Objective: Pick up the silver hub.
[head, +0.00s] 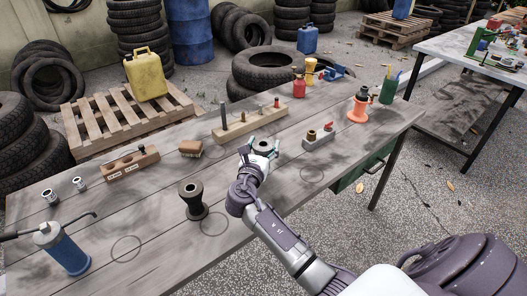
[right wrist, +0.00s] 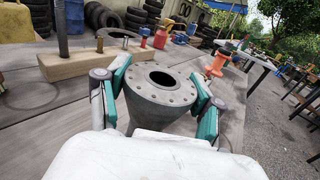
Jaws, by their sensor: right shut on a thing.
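The silver hub (right wrist: 162,95) is a grey flanged piece with a round bore and a ring of bolt holes. It stands upright between the teal pads of my right gripper (right wrist: 161,88), which is shut on its sides. In the head view the right gripper (head: 260,149) is over the middle of the wooden table, with the hub (head: 264,142) between its fingers. The hub's underside is hidden, so I cannot tell whether it touches the table. My left gripper is not in view.
A dark flanged hub (head: 192,201) stands left of my right arm. A wooden block with pegs (head: 248,123) lies just behind the gripper, and a grey block with fittings (head: 318,139) is to the right. An orange part (head: 358,106) stands near the right end.

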